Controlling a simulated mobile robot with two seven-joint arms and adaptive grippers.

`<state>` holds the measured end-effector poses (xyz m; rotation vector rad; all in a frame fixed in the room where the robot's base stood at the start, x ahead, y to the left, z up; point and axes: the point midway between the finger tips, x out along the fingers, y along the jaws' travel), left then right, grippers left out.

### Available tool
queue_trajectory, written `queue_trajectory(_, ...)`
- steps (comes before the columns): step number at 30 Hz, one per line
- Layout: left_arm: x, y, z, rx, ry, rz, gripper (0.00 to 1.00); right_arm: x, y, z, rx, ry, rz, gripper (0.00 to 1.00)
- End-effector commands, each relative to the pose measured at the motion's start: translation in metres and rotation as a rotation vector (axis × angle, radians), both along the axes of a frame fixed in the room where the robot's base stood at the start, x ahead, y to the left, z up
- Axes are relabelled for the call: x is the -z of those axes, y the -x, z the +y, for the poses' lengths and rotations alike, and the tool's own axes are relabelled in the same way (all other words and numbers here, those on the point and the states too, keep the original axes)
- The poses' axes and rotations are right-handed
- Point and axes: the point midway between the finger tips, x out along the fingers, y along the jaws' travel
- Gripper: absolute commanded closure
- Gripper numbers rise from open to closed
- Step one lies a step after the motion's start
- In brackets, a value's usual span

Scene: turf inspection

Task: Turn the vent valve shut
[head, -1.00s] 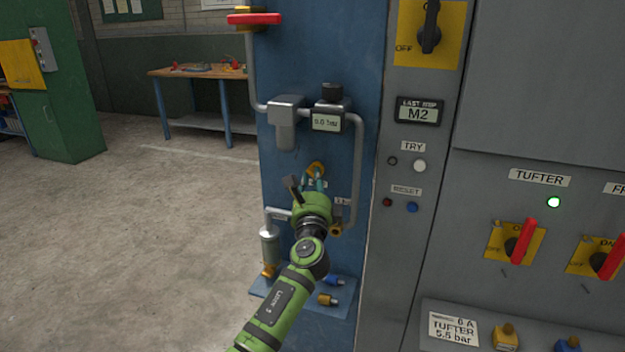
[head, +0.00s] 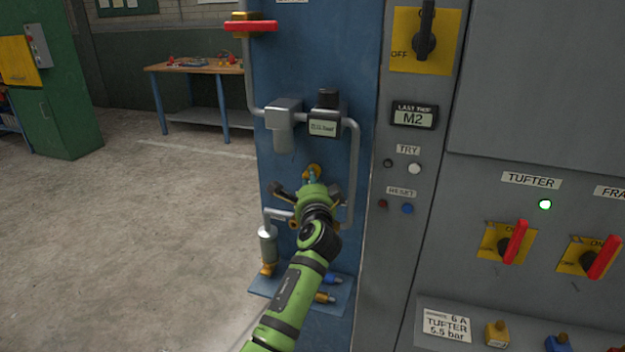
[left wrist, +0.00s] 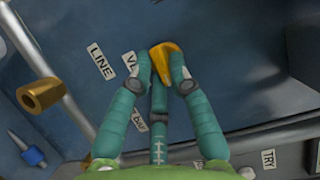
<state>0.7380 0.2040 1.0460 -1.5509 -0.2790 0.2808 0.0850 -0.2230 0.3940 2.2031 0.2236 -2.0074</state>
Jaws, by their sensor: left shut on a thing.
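The vent valve (head: 313,169) is a small yellow handle on the blue panel, below the grey pressure unit; my gripper partly hides it. In the left wrist view its yellow handle (left wrist: 165,58) lies between my teal fingertips, beside a partly covered label beginning "V". My left gripper (head: 313,177) reaches up to it from below and is shut on the handle, one finger on each side. The fingers of the left gripper (left wrist: 161,70) touch or nearly touch its sides. My right gripper is out of view.
A red-handled valve (head: 251,26) sits high on the panel. A pipe (head: 355,165) runs down close to my gripper's right. A cylinder (head: 267,244) hangs at lower left. The grey cabinet (head: 540,110) with switches stands right. A workbench (head: 200,70) is behind; the floor left is clear.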

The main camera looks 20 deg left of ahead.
Motion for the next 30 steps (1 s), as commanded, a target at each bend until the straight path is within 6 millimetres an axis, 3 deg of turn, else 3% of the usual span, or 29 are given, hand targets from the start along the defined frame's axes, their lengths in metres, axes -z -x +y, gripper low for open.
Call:
queue_trajectory(1,-0.0074,-0.0001,0.0062,-0.011,0.004,-0.011,1.0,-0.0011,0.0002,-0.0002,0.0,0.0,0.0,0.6)
queue_trajectory(14,-0.0071,-0.0001,0.0066,-0.012,0.013,-0.013,1.0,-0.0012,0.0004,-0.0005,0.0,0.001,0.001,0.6)
queue_trajectory(15,-0.0071,-0.0001,0.0066,-0.012,0.013,-0.013,0.76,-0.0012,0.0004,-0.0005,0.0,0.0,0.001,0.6)
queue_trajectory(17,-0.007,-0.0002,0.0067,-0.011,0.013,-0.012,0.56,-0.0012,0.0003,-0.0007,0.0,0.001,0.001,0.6)
queue_trajectory(30,-0.0031,0.004,0.0005,-0.003,0.014,-0.006,0.56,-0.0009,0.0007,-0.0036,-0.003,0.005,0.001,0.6)
